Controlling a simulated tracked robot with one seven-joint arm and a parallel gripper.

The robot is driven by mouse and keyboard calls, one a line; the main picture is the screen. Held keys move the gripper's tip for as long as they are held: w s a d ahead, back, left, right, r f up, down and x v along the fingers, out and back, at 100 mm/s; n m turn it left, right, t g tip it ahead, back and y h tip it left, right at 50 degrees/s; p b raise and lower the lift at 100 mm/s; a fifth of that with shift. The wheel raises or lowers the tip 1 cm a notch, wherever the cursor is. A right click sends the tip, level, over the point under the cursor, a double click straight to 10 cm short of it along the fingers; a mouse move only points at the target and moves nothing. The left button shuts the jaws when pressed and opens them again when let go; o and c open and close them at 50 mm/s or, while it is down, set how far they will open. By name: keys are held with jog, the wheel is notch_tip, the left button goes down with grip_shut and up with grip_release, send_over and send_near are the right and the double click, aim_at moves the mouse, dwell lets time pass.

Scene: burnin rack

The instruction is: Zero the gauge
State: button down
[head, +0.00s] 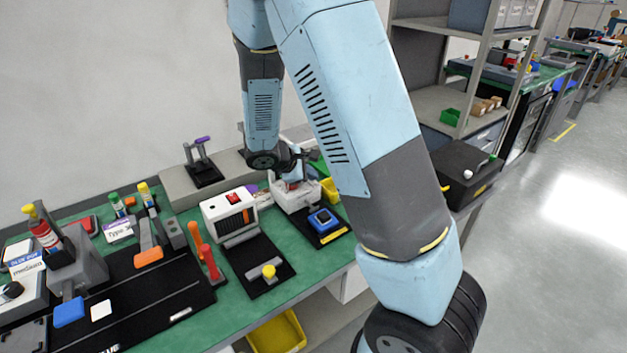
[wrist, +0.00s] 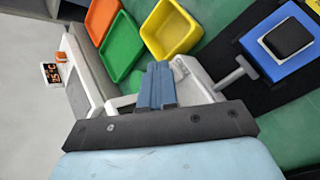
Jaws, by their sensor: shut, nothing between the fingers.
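No thing is clearly labelled as the gauge. A blue device with a dark square face (head: 322,217) sits on a black mat right of a white fixture (head: 290,201). It also shows at the upper right of the wrist view (wrist: 286,38), beside a grey T-shaped piece (wrist: 235,74). A small dark display with orange digits (wrist: 52,74) is at the left of the wrist view, with an orange button (wrist: 62,56) beside it. My gripper (wrist: 158,68) is shut and empty, over the white fixture; its fingertips hide part of it. My arm hides some of the bench in the head view.
Orange (wrist: 102,18), green (wrist: 121,47) and yellow (wrist: 170,30) bins lie close ahead of my fingers. A white box with a red switch (head: 230,213) stands left of the fixture. Green bench surface (head: 232,307) is bare near the front edge.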

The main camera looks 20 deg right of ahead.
aim_at(311, 183)
jog(key=shift+r, duration=0.95)
jog(key=shift+r, duration=2.5)
jog(key=s+d+r+m+g+y, duration=0.1)
jog(key=s+d+r+m+y, duration=0.3)
jog(key=s+r+m, duration=0.65)
jog(key=s+a+r+m+t+y, duration=0.1)
jog(key=s+r, duration=0.3)
jog(key=s, duration=0.4)
jog(key=s+a+r+m+t+y, duration=0.1)
jog(key=s+r+m+y, duration=0.1)
jog(key=s+r, duration=0.3)
jog(key=s+y, duration=0.1)
jog(key=s, duration=0.3)
jog(key=shift+a+t, duration=0.35)
jog(key=shift+t, duration=0.05)
